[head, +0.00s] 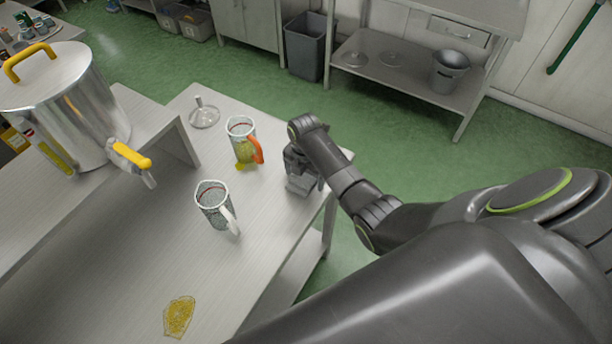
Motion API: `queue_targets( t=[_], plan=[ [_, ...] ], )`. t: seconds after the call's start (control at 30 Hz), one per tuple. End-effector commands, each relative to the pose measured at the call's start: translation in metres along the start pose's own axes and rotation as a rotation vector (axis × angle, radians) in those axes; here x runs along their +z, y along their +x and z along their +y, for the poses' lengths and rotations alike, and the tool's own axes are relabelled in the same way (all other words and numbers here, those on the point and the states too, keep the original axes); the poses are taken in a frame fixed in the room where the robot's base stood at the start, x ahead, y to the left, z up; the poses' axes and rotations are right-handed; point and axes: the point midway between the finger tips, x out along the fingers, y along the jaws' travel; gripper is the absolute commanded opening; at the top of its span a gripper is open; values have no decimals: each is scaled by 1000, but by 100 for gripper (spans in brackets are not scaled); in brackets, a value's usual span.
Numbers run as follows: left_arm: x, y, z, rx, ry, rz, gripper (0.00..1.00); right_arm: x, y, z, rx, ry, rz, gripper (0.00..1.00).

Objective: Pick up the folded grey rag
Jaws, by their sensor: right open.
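My right gripper (301,178) points down at the right edge of the steel table (265,215), close to the table top. It is open. A lighter grey patch shows at its fingertips; I cannot tell whether this is the folded grey rag or part of the gripper. No folded rag shows clearly anywhere else in view. The gripper and forearm hide part of the table's right corner. My left gripper is not in view.
Left of the gripper stand a patterned jug with an orange handle (242,140) and one with a white handle (214,205).

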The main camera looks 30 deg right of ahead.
Motion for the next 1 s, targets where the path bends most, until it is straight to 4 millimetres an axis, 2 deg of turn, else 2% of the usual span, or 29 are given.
queue_targets(
  t=[0.17,0.53,0.83,1.0],
  plan=[
    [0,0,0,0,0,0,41,0,0,0,0,0,0,86],
    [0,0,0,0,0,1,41,0,0,0,0,0,0,39],
    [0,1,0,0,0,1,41,0,-4,0,0,1,-1,39],
    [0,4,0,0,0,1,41,1,-24,0,3,1,-3,39]
  ],
)
